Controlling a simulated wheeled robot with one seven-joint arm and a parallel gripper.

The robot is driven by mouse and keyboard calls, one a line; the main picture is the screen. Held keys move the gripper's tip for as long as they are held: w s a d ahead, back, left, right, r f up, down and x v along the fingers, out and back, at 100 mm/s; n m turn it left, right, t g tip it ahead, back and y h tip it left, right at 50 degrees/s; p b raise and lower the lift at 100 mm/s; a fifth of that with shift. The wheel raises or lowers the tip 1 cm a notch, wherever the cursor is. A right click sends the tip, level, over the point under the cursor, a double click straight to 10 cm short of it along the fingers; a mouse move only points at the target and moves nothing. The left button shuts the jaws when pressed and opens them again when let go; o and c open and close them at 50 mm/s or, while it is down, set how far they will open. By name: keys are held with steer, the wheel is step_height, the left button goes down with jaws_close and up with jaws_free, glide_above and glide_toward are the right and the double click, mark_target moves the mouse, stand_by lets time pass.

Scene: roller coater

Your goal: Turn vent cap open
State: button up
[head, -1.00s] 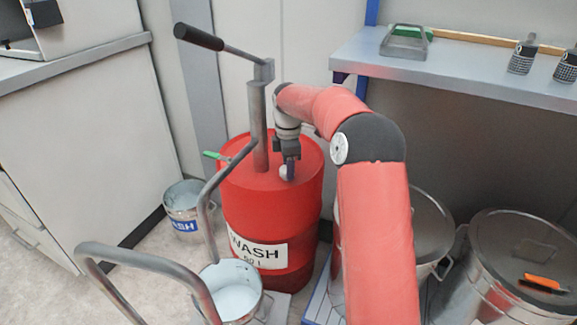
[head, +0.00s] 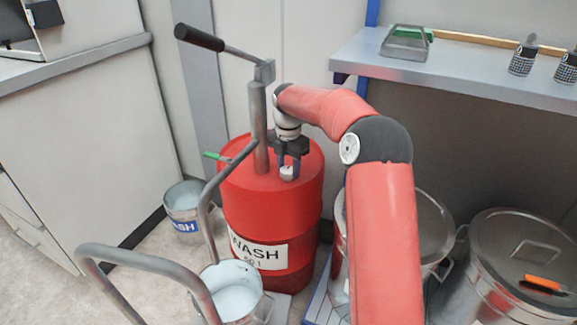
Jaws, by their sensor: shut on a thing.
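The vent cap (head: 287,171) is a small pale knob on top of the red drum (head: 265,212), to the right of the pump column. My gripper (head: 288,168) points straight down over the drum top. Its two dark fingers stand on either side of the cap and are shut on it. Part of the cap is hidden by the fingers. The cap's marks are too small to read.
A hand pump (head: 258,130) with a long black-gripped lever rises close left of my gripper. A pail (head: 232,288) stands under its spout, and a pail (head: 183,208) marked WASH stands left. Lidded metal bins (head: 520,255) and a shelf (head: 450,65) are at right.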

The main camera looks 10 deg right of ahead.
stand_by(0.4)
steer(key=o, duration=1)
